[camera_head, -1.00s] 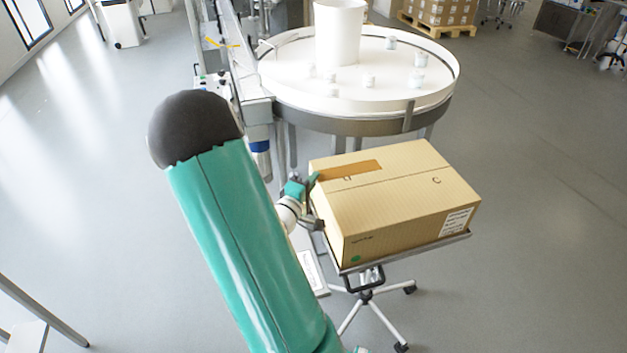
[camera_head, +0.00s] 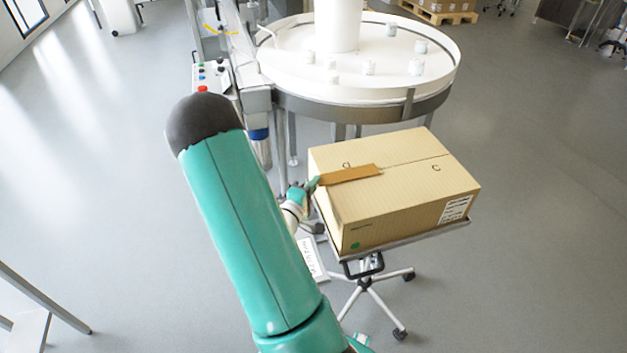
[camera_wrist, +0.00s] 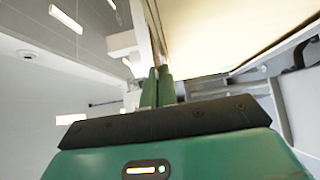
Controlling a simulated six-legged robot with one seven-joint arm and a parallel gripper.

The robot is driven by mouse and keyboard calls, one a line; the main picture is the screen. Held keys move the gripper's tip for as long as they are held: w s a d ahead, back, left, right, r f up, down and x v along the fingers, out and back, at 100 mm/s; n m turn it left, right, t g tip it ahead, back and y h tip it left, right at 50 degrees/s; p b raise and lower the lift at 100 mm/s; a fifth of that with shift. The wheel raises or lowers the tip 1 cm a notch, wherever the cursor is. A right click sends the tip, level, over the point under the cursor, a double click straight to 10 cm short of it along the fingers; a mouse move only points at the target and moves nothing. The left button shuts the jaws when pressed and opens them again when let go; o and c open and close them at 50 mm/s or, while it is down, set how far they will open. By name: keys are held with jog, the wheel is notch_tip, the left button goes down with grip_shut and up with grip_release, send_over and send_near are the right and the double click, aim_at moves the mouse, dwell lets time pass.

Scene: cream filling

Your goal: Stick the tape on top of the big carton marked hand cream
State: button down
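The big carton (camera_head: 400,205) is closed and sits on a wheeled stand; its printed side text is too small to read. The tape is a flat brown strip (camera_head: 350,174) over the left half of the carton's top, roughly in line with the lid seam. I cannot tell whether it touches the cardboard. My gripper (camera_head: 315,184) is at the carton's left edge, at the strip's left end. In the wrist view its green fingers (camera_wrist: 158,84) are close together, with the carton (camera_wrist: 225,35) above right. The strip is not clearly visible there.
A round white turntable (camera_head: 290,85) with several small white jars stands just behind the carton. A control box (camera_head: 210,78) and conveyor frame are at the back left. A metal stand (camera_head: 40,315) is at the lower left. Open floor lies left and right.

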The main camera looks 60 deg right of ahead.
jog(key=c, duration=1.6)
grip_release()
jog(key=a, duration=1.3)
jog(key=shift+s+a+f, duration=0.1)
jog(key=shift+s+a, duration=0.2)
jog(key=shift+a, duration=0.1)
